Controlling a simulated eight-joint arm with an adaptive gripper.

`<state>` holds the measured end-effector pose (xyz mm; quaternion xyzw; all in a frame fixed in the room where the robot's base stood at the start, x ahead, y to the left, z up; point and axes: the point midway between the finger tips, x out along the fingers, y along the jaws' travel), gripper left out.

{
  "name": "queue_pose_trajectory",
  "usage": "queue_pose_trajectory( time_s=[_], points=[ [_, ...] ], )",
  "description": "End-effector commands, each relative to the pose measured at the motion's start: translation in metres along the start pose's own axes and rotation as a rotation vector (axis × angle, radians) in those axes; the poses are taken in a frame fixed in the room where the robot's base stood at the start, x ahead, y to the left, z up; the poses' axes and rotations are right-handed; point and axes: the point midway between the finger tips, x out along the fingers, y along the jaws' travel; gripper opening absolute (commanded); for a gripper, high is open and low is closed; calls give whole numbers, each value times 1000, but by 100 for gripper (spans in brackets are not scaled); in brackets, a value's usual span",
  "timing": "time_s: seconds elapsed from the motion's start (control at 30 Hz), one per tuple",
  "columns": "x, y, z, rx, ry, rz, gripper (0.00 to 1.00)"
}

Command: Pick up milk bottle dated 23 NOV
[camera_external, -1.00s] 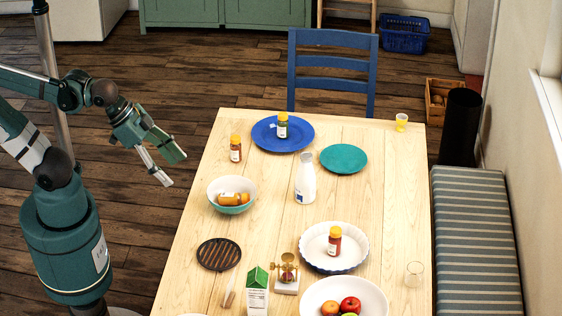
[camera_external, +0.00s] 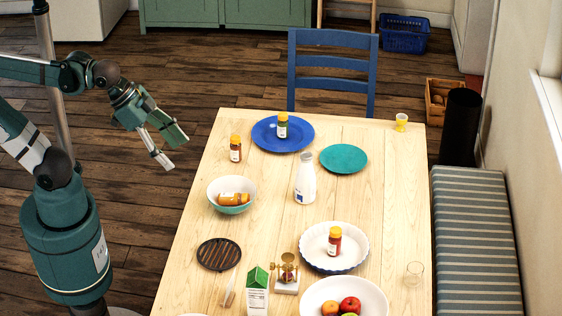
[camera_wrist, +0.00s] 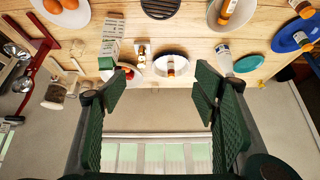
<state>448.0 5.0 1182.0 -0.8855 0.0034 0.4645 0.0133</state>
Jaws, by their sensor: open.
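A white milk bottle (camera_external: 305,185) with a small blue mark stands upright near the middle of the wooden table. It also shows in the wrist view (camera_wrist: 224,57), just beyond the right finger. A white milk carton with a green top (camera_external: 257,296) stands at the near edge of the table. I cannot read a date on either. My gripper (camera_external: 175,154) is open and empty, in the air left of the table and well away from the bottle. In the wrist view my gripper's two fingers (camera_wrist: 160,82) are spread apart with nothing held between them.
A teal-and-white bowl (camera_external: 213,203) holding a yellow-capped jar is left of the bottle. A white fluted dish (camera_external: 316,259) with a jar is nearer. A blue plate (camera_external: 266,143) with a jar and a teal plate (camera_external: 344,158) are behind. Bare wood surrounds the bottle.

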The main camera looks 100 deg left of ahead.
Motion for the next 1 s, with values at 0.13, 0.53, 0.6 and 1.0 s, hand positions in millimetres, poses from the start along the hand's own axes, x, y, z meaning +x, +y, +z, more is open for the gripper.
queue_pose_trajectory(
  time_s=[0.13,0.53,0.6,1.0],
  points=[
    [-1,-5,-11,25,-16,-5,60],
    [1,-30,-63,145,-93,-20,60],
    [3,-36,-73,170,-109,-21,60],
    [18,-73,-130,310,-202,-14,60]
  ],
)
